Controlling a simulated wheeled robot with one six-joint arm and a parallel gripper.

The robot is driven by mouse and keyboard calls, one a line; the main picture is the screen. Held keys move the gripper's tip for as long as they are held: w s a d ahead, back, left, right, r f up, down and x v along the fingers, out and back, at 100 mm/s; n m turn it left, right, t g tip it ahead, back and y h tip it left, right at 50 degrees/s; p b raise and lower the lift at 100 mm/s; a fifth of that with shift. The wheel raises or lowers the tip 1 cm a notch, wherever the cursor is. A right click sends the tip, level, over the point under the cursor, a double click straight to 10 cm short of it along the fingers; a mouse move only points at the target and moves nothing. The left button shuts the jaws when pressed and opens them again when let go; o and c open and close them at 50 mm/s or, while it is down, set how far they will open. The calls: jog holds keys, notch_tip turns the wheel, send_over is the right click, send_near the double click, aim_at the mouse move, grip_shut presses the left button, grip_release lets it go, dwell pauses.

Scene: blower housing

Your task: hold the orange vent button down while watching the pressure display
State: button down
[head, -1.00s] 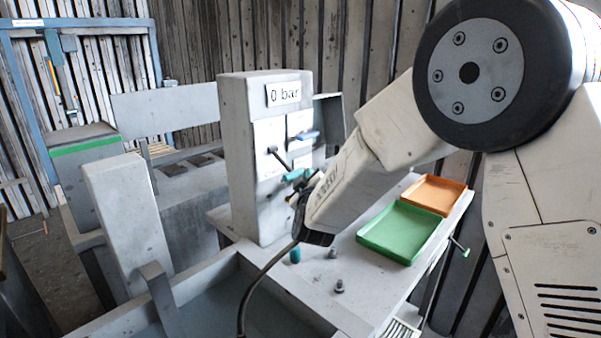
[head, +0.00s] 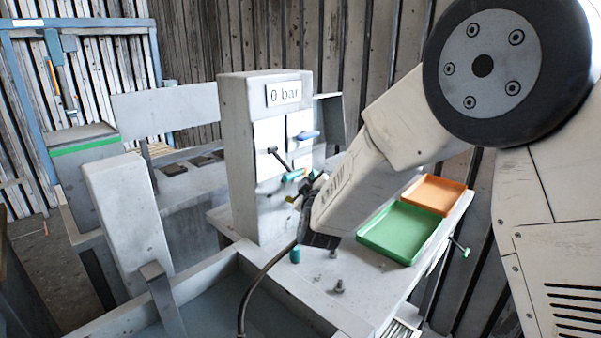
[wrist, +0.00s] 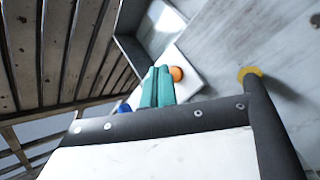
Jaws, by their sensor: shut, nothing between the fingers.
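The pressure display (head: 284,93) is at the top of the grey column and reads "0 bar". My gripper (head: 293,175) is at the column's front panel, its teal fingers shut with nothing between them. In the wrist view, the fingers (wrist: 157,84) point toward a white panel. The orange button (wrist: 177,74) shows just right of the fingertips, partly behind them. I cannot tell whether they touch it. In the head view the button is not visible.
A black-handled lever (head: 279,157) and a blue handle (head: 307,136) are on the panel near my gripper. A yellow round part (wrist: 250,72) shows in the wrist view. A green tray (head: 366,243), an orange tray (head: 463,187) and small loose parts (head: 339,287) are on the bench.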

jog(key=shift+d, duration=0.1)
jog(key=s+d, duration=0.1)
jog(key=d, duration=0.1)
jog(key=s+d, duration=0.2)
dwell(0.6)
